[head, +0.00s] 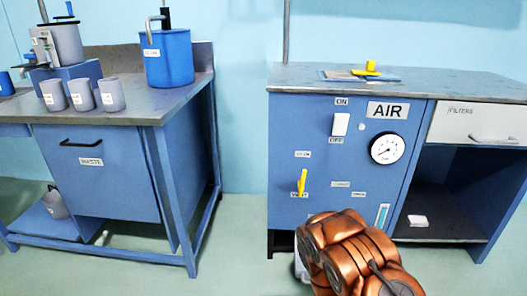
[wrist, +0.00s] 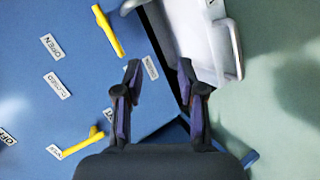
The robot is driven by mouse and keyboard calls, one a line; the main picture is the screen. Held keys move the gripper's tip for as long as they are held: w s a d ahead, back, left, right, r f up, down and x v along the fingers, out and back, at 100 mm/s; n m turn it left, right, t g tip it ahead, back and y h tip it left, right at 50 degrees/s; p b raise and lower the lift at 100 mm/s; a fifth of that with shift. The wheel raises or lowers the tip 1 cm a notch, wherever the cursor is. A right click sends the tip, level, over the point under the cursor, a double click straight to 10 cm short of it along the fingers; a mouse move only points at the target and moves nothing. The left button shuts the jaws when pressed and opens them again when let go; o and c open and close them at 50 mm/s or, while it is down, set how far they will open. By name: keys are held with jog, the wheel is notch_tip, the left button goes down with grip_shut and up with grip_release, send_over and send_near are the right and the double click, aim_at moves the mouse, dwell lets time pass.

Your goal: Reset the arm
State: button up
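My arm (head: 355,255), copper-coloured, reaches up from the bottom of the head view in front of the blue AIR cabinet (head: 420,135). Its end is hidden there behind its own links. In the wrist view my gripper (wrist: 159,72) has its two dark fingers apart with a clear gap between them. Nothing is held. The fingers point along the blue labelled panel (wrist: 30,90); whether they touch anything cannot be told. Two yellow handles lie to their left, an upper one (wrist: 107,30) and a lower one (wrist: 83,142).
A pale grey piece with a handle-like bar (wrist: 225,50) is right of the fingers. The cabinet has a white switch (head: 340,124), gauge (head: 386,148), yellow lever (head: 302,181) and drawer (head: 480,122). A bench (head: 120,112) with cups and a blue pot (head: 168,58) stands left. Floor between is clear.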

jog(key=s+a+r+m+g+y+p, duration=0.15)
jog(key=s+r+m+p, duration=0.35)
jog(key=r, duration=0.7)
jog(key=s+a+r+g+p, duration=0.1)
jog(key=s+r+g+p, duration=0.15)
jog(key=r+p, duration=0.6)
jog(key=s+a+r+m+g+p, duration=0.1)
jog(key=s+r+m+g+p, duration=0.2)
jog(key=r, duration=1.2)
jog(key=s+a+r+m+g+y+p, duration=0.1)
jog(key=s+a+r+g+p, duration=0.2)
jog(key=s+r+p, duration=0.5)
jog(key=s+a+r+m+g+y+p, duration=0.1)
jog(key=s+r+p, duration=0.8)
jog(key=s+r, duration=1.5)
jog(key=a+m+g, duration=0.1)
jog(key=a+g, duration=0.1)
jog(key=shift+s+a+r+g, duration=0.25)
jog(key=shift+r+g, duration=0.05)
jog(key=shift+r, duration=0.05)
jog(key=shift+o, duration=0.3)
jog(key=shift+a+y, duration=0.1)
jog(key=shift+y, duration=0.15)
